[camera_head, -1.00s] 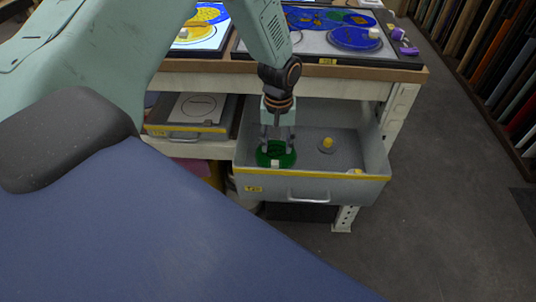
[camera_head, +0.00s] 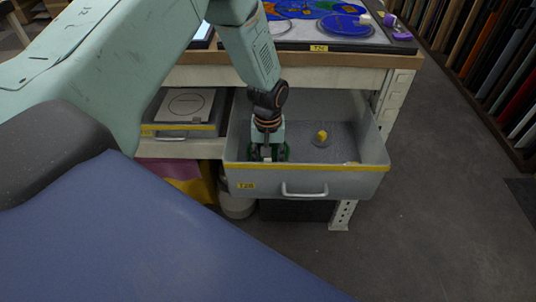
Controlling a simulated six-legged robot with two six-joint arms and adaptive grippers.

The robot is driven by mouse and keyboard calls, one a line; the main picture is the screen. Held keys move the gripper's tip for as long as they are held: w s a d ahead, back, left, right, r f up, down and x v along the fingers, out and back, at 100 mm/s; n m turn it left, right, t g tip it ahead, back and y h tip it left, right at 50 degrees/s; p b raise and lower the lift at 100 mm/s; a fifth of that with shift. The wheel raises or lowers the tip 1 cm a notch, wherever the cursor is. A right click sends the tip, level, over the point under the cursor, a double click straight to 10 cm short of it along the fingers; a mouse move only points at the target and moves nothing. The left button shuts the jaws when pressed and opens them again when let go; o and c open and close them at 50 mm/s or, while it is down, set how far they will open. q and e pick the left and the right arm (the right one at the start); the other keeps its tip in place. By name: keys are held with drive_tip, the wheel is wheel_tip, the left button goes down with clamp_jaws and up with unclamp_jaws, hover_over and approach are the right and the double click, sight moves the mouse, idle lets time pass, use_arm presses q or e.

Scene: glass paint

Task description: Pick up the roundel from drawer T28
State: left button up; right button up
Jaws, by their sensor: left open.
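The drawer T28 (camera_head: 265,188) is pulled open below the bench, a grey box with a yellow front rim and a handle. My left gripper (camera_head: 267,157) is down inside the drawer at its left side, pointing downward and open. The green roundel (camera_head: 286,152) lies at the gripper, mostly hidden behind the fingers; only green edges show. I cannot tell whether the fingers touch it. A yellow knob on a clear disc (camera_head: 321,136) sits in the drawer to the right of the gripper. My right gripper is not in view.
The bench top above holds a panel with a blue disc (camera_head: 347,25) and coloured glass. A second drawer (camera_head: 190,104) with a ring-marked sheet is at left. A rack of coloured sheets (camera_head: 490,70) stands at far right. Floor on the right is clear.

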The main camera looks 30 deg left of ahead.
use_arm(q)
drive_tip(key=shift+s+r, duration=0.1)
drive_tip(key=shift+r, duration=0.1)
drive_tip(key=c, duration=0.4)
clamp_jaws()
drive_tip(key=shift+f, duration=0.1)
